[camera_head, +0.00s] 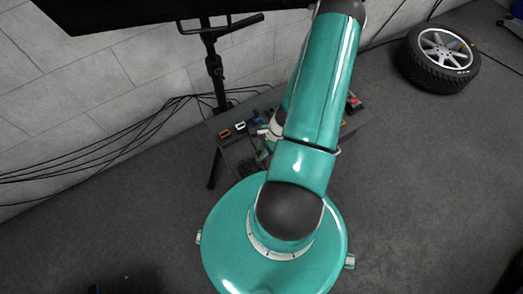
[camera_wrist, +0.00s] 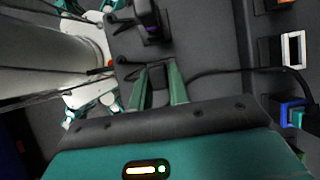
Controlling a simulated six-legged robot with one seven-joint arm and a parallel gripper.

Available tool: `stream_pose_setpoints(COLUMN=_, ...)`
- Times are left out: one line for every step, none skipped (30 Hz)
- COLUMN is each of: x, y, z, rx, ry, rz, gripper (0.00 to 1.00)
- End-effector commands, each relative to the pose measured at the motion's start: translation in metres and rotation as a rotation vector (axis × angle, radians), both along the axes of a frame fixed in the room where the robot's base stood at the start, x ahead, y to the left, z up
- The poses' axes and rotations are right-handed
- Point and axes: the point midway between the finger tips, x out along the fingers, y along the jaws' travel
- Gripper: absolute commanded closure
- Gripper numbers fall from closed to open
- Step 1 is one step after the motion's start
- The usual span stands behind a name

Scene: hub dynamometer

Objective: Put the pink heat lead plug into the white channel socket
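The white channel socket (camera_wrist: 293,49) is a white-rimmed rectangular opening at the right of the wrist view. It shows small in the head view (camera_head: 240,127) on the dark bench. My gripper's two green fingers (camera_wrist: 159,76) point up in the wrist view with a gap between them. I see nothing clearly held in the gap. The socket lies to the right of the fingers, apart from them. I cannot make out a pink plug in either view. A dark, purple-tinted block (camera_wrist: 149,18) stands beyond the fingertips.
An orange socket (camera_head: 225,134) and a blue socket (camera_wrist: 292,112) flank the white one. A dark cable (camera_wrist: 235,71) runs from near the fingers to the right. More cables (camera_head: 110,147) hang along the wall. A tyre (camera_head: 442,56) lies on the floor at right.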

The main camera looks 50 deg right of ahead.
Motion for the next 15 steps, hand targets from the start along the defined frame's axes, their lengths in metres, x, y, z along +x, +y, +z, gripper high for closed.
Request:
stream_pose_setpoints(x=0.000, y=0.000, z=0.000, rx=0.000, ry=0.000, rz=0.000, gripper=0.99)
stream_pose_setpoints(x=0.000, y=0.000, z=0.000, rx=0.000, ry=0.000, rz=0.000, gripper=1.00)
stream_pose_setpoints(x=0.000, y=0.000, z=0.000, rx=0.000, ry=0.000, rz=0.000, gripper=1.00)
stream_pose_setpoints(x=0.000, y=0.000, z=0.000, rx=0.000, ry=0.000, rz=0.000, gripper=1.00)
stream_pose_setpoints(x=0.000, y=0.000, z=0.000, rx=0.000, ry=0.000, rz=0.000, gripper=1.00)
stream_pose_setpoints(x=0.000, y=0.000, z=0.001, rx=0.000, ry=0.000, rz=0.000, gripper=1.00)
stream_pose_setpoints(x=0.000, y=0.000, z=0.001, rx=0.000, ry=0.000, rz=0.000, gripper=1.00)
stream_pose_setpoints(x=0.000, y=0.000, z=0.002, rx=0.000, ry=0.000, rz=0.001, gripper=1.00)
stream_pose_setpoints(x=0.000, y=0.000, z=0.004, rx=0.000, ry=0.000, rz=0.001, gripper=1.00)
stream_pose_setpoints(x=0.000, y=0.000, z=0.005, rx=0.000, ry=0.000, rz=0.001, gripper=1.00)
stream_pose_setpoints(x=0.000, y=0.000, z=0.006, rx=0.000, ry=0.000, rz=0.001, gripper=1.00)
stream_pose_setpoints(x=0.000, y=0.000, z=0.007, rx=0.000, ry=0.000, rz=0.001, gripper=1.00)
stream_pose_setpoints(x=0.000, y=0.000, z=0.008, rx=0.001, ry=-0.001, rz=0.001, gripper=1.00)
stream_pose_setpoints(x=0.000, y=0.000, z=0.009, rx=0.000, ry=0.000, rz=0.001, gripper=1.00)
stream_pose_setpoints(x=0.000, y=0.000, z=0.011, rx=0.000, ry=0.000, rz=0.001, gripper=1.00)
